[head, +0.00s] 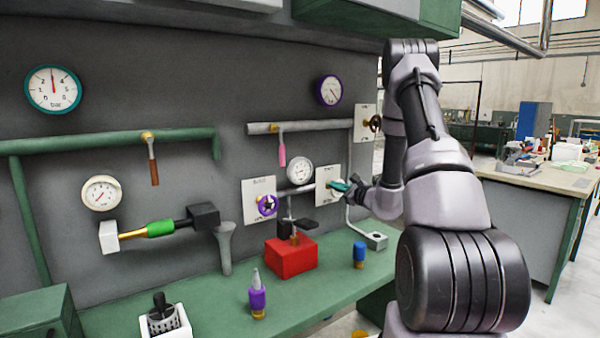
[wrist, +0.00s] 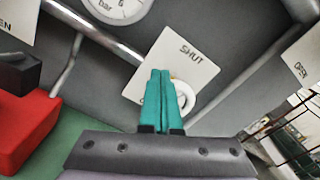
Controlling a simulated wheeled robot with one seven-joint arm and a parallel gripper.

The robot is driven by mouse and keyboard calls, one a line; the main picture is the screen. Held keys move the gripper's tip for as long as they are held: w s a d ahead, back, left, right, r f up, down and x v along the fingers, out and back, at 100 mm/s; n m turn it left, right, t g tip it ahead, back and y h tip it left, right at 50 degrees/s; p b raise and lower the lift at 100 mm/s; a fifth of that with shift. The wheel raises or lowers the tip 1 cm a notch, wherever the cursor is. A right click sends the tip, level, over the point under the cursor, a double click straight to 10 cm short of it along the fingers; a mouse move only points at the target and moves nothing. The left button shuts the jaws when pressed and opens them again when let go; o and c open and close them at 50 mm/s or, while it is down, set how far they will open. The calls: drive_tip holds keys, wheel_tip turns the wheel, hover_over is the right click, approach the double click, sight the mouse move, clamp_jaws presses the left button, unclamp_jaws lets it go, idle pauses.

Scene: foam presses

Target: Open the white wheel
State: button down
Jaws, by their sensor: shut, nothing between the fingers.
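The white wheel (wrist: 190,97) is a small ring on a pale plate (wrist: 170,55) marked SHUT in the wrist view. In the head view that plate (head: 324,190) is on the back wall, and the wheel is mostly hidden behind my gripper. My gripper (head: 340,186) has teal fingers, which are closed together with nothing between them. In the wrist view the fingers (wrist: 160,75) lie over the wheel's left part and hide it. I cannot tell whether they touch the wheel or reach inside its ring.
A purple wheel (head: 267,205) is on another plate to the left. A dark wheel (head: 375,124) is up to the right. A red block (head: 291,257), a blue-capped piece (head: 359,255) and a purple bottle (head: 257,297) stand on the green bench. A gauge (head: 299,170) is close by.

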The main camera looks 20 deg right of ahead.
drive_tip(key=v, duration=0.6)
drive_tip(key=shift+a+r, duration=0.2)
drive_tip(key=shift+a, duration=0.1)
drive_tip(key=shift+s+d, duration=0.1)
drive_tip(key=w+d+r, duration=0.1)
drive_tip(key=w, duration=0.6)
drive_tip(key=shift+d+r, duration=0.15)
drive_tip(key=shift+r, duration=0.25)
idle(0.3)
drive_tip(key=shift+f, duration=0.25)
idle(0.6)
